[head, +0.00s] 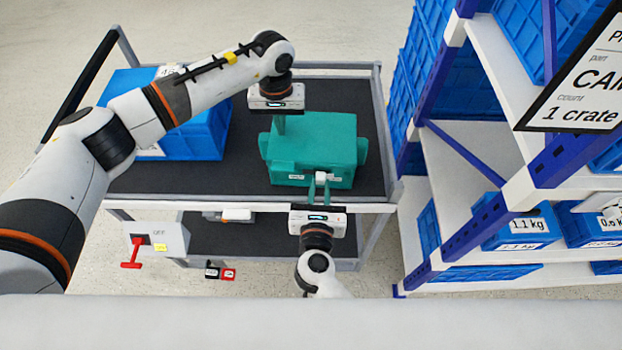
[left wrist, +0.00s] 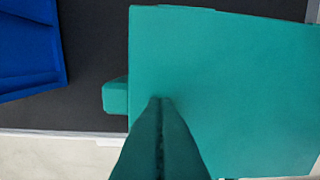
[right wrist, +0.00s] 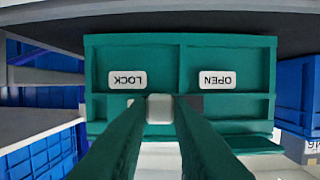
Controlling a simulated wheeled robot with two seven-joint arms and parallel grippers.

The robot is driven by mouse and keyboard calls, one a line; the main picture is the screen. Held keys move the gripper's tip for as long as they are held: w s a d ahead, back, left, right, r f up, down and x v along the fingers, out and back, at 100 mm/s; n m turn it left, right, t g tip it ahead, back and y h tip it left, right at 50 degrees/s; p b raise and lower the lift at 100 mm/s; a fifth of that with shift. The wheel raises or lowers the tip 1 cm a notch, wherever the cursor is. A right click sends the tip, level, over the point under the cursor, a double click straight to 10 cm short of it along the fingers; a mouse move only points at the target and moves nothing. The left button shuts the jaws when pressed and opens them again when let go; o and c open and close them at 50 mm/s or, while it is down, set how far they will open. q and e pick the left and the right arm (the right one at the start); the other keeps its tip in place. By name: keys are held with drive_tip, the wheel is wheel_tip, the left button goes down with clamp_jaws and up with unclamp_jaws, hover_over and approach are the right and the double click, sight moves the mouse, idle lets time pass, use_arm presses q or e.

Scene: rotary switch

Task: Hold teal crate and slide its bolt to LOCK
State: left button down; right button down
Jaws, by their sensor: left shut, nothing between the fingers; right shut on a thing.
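The teal crate (head: 322,137) stands on the dark top of the cart. My left gripper (head: 278,124) is shut and empty, pointing down at the crate's lid near its left side; in the left wrist view its closed fingers (left wrist: 160,100) overlap the lid, and contact is unclear. My right gripper (head: 319,176) is at the crate's front face, shut on the pale bolt knob (right wrist: 160,108).
A blue crate (head: 205,130) stands left on the cart (head: 240,205). A shelf rack with blue bins (head: 515,225) is close on the right. A red handle (head: 131,252) with an OFF plate is at the cart's front left. Dark cart top is bare behind the teal crate.

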use_arm(q)
drive_tip(key=shift+s+f, duration=0.2)
drive_tip(key=shift+f, duration=0.15)
use_arm(e)
drive_tip(key=c, duration=1.3)
unclamp_jaws()
drive_tip(key=shift+v, duration=2.5)
use_arm(q)
drive_tip(key=shift+r, duration=0.1)
drive_tip(key=shift+w+r+p, duration=0.2)
drive_tip(key=shift+r+p, duration=0.25)
drive_tip(key=shift+r, duration=0.4)
drive_tip(key=shift+r+p, duration=0.75)
drive_tip(key=shift+r, duration=1.55)
use_arm(e)
wheel_tip(320, 180, up, 2)
drive_tip(key=shift+r, duration=0.15)
